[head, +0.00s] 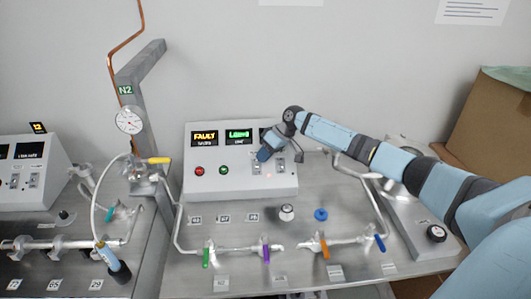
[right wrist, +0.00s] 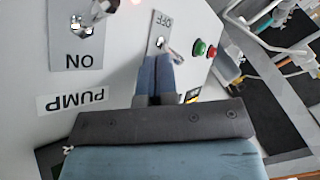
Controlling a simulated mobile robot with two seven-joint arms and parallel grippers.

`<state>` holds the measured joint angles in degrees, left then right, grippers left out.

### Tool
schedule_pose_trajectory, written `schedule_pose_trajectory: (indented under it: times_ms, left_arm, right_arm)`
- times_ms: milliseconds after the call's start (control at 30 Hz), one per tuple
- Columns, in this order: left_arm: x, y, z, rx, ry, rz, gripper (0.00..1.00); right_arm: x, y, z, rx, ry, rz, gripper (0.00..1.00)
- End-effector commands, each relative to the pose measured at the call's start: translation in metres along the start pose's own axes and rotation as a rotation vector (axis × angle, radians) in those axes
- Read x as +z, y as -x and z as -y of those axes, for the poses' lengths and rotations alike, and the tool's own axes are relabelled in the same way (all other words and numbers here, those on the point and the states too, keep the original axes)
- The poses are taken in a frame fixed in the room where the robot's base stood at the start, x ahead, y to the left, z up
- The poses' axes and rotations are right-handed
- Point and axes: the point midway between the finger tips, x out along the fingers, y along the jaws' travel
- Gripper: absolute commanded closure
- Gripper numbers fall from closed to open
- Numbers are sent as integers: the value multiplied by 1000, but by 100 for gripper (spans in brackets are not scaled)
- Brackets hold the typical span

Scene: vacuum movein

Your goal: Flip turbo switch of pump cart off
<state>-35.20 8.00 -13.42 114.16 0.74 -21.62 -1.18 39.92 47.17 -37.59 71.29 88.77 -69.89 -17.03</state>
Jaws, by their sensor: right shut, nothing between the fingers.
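The pump cart's sloped white control box (head: 230,181) stands at the back of the metal top. It carries two switch plates. The left switch (head: 256,168) is nearer the buttons and also shows in the right wrist view (right wrist: 161,42), its plate marked OFF at the visible end. The other switch (head: 281,166) shows ON in the wrist view (right wrist: 82,28), beside a PUMP label. No turbo label is readable. My right gripper (head: 264,154) is shut and empty, its fingertips (right wrist: 156,60) right at the left switch's lever. Touching or apart cannot be told. My left gripper is out of view.
A red button (head: 199,170) and a green button (head: 223,170) sit left of the switches. Pipes with coloured valve handles, such as a purple one (head: 266,250), run in front. A gauge (head: 129,120) stands left; a cardboard box (head: 490,125) is at right.

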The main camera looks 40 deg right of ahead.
Motion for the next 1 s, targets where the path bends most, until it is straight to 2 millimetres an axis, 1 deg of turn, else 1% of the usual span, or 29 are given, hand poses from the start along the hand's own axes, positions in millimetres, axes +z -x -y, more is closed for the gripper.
schedule_pose_trajectory:
  times_ms: [1000]
  left_arm:
    - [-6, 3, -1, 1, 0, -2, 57]
  right_arm:
    - [4, 1, 5, 91, 84, -68, 100]
